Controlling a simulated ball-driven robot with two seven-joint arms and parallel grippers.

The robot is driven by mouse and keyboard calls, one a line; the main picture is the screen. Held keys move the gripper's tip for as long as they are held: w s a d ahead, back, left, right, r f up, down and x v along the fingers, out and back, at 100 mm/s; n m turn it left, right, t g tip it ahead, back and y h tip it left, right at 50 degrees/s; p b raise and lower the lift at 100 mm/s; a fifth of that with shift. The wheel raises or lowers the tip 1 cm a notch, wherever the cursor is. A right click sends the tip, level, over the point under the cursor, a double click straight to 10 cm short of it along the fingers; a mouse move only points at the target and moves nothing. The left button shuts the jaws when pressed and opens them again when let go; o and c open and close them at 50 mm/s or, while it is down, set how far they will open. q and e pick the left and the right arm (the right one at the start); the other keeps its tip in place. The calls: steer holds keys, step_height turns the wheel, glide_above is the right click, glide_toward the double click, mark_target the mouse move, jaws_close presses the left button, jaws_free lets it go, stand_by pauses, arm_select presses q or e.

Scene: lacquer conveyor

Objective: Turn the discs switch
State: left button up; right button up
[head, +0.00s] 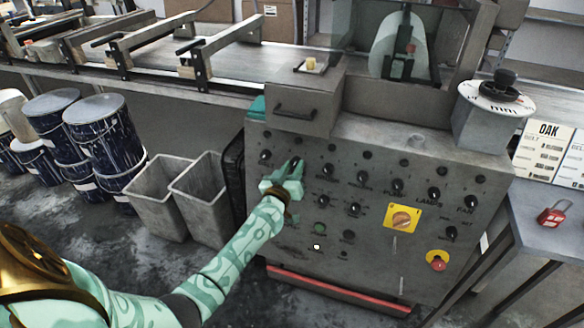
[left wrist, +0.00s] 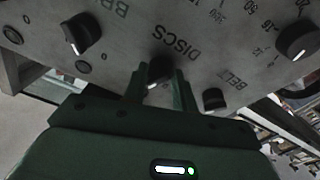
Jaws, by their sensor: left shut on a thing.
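The discs switch (left wrist: 160,70) is a black rotary knob with a pale pointer line, next to the word DISCS on the grey control panel (head: 375,235). My left gripper (left wrist: 160,88) is shut on this knob, one finger on each side of it. In the head view my left gripper (head: 294,168) reaches the upper left part of the panel and hides most of the knob. The pointer's exact setting cannot be told. My right gripper is not in view.
Nearby knobs include one by BELT (left wrist: 214,98) and one by the partly seen BR label (left wrist: 82,33). A yellow-plated switch (head: 401,219) and red stop button (head: 438,260) sit lower right. Grey bins (head: 160,195) and paint drums (head: 97,125) stand left.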

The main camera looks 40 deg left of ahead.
arm_select(q)
steer(key=n+y+p, duration=0.1)
steer(key=n+p, duration=0.1)
steer(key=n, duration=0.4)
steer(key=shift+d+r+g, duration=0.1)
steer(key=shift+d+g, duration=0.05)
steer(key=shift+g, duration=0.25)
steer(key=n+y+p, duration=0.1)
steer(key=n+p, duration=0.1)
steer(key=n, duration=0.3)
steer(key=shift+d+n+g, duration=0.1)
steer(key=shift+n+g, duration=0.2)
steer(key=shift+g, duration=0.1)
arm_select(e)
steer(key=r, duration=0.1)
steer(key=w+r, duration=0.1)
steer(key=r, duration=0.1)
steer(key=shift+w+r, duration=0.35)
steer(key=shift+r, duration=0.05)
arm_select(q)
steer(key=o, duration=1)
steer(key=shift+c, duration=0.2)
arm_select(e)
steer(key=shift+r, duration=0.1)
